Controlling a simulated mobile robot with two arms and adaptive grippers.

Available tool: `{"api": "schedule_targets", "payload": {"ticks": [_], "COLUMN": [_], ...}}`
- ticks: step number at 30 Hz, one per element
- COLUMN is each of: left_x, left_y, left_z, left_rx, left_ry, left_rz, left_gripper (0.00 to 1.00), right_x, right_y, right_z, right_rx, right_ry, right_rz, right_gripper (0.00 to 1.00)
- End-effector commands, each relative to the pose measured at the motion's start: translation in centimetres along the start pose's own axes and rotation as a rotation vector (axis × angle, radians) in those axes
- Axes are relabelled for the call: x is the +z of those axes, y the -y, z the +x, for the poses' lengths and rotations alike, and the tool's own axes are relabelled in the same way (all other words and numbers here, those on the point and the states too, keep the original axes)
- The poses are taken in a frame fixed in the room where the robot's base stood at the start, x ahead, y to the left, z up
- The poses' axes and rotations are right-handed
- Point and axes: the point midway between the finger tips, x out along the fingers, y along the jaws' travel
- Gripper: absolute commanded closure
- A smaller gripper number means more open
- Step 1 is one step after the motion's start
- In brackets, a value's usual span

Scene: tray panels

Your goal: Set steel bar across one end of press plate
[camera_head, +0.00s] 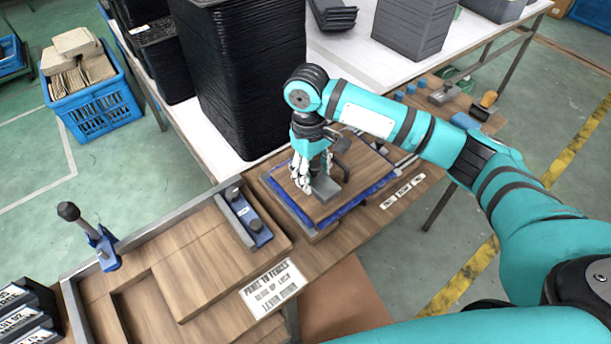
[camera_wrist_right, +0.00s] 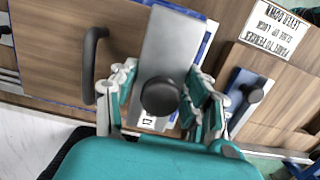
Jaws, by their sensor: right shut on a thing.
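The steel bar (camera_head: 327,191) is grey with a black knob (camera_wrist_right: 160,97). My right gripper (camera_head: 313,180) is shut on it, with fingers on both sides of the knob in the right wrist view (camera_wrist_right: 165,103). The bar is over the wooden press plate (camera_head: 368,167); I cannot tell whether it touches. The plate has a black handle (camera_wrist_right: 90,65), which stands beside the bar. Blue edges show beneath the plate. My gripper and forearm hide part of the plate in the head view. My left gripper is not in view.
A wooden fixture with a blue clamp (camera_head: 250,222) stands left of the plate. A lever with a black knob (camera_head: 70,212) rises at its far left. Tall black tray stacks (camera_head: 245,70) stand close behind the plate. Small tools lie at the bench's right end.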

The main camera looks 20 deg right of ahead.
Motion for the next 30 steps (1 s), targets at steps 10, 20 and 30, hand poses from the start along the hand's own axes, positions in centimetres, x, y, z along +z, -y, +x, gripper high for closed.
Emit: {"api": "schedule_targets", "payload": {"ticks": [10,20,30], "left_x": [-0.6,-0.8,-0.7], "left_y": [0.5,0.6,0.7], "left_z": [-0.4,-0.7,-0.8], "left_rx": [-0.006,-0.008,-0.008], "left_ry": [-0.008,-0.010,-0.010], "left_rz": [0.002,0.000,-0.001], "left_gripper": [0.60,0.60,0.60], "right_x": [-2.4,-2.6,-2.6], "right_y": [0.9,0.9,0.9], "right_z": [0.8,3.4,3.7], "right_rx": [0.000,0.000,0.000], "right_ry": [0.001,-0.002,0.000], "right_rz": [0.001,0.000,0.001], "right_gripper": [1.00,1.00,0.38]}}
